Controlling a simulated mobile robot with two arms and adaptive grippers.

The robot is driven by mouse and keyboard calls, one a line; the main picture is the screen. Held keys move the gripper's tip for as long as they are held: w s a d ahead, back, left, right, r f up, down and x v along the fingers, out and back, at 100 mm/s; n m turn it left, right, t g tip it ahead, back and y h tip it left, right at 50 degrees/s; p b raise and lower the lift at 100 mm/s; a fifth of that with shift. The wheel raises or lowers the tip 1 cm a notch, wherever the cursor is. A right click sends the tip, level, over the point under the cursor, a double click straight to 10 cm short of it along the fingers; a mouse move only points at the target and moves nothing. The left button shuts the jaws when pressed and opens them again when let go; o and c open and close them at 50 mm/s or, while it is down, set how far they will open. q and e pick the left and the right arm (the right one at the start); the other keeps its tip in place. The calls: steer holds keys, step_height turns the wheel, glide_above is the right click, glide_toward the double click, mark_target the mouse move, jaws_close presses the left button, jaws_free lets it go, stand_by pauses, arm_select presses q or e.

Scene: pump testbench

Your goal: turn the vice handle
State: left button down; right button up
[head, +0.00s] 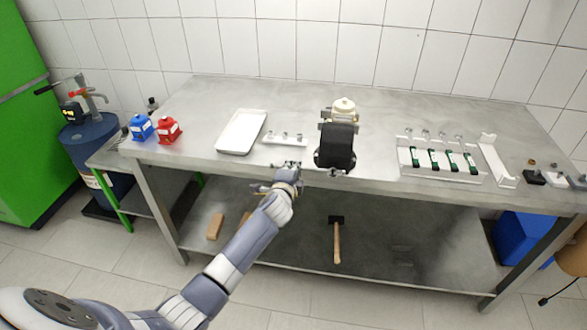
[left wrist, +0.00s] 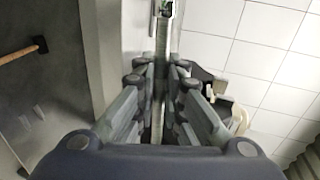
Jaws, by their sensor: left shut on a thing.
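The black vice (head: 335,147) stands at the front edge of the metal table, with a cream pump-like part (head: 343,107) at its back. The exact contact is partly hidden by the fingers. My right gripper is not in view.
A white tray (head: 220,146) and a small white rack (head: 270,140) lie left of the vice. A holder with green-marked parts (head: 405,170) is to the right. A hammer (head: 337,240) lies on the lower shelf.

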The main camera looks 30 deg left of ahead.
arm_select(q)
steer(key=shift+s+d+f, duration=0.15)
steer(key=shift+s+f, duration=0.05)
steer(key=shift+f, duration=0.35)
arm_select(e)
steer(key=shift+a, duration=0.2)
arm_select(q)
steer(key=c, duration=1.7)
jaws_free()
steer(key=shift+s+r, duration=0.1)
steer(key=v, duration=1.2)
steer(key=shift+s+r, duration=0.25)
steer(key=shift+r, duration=0.2)
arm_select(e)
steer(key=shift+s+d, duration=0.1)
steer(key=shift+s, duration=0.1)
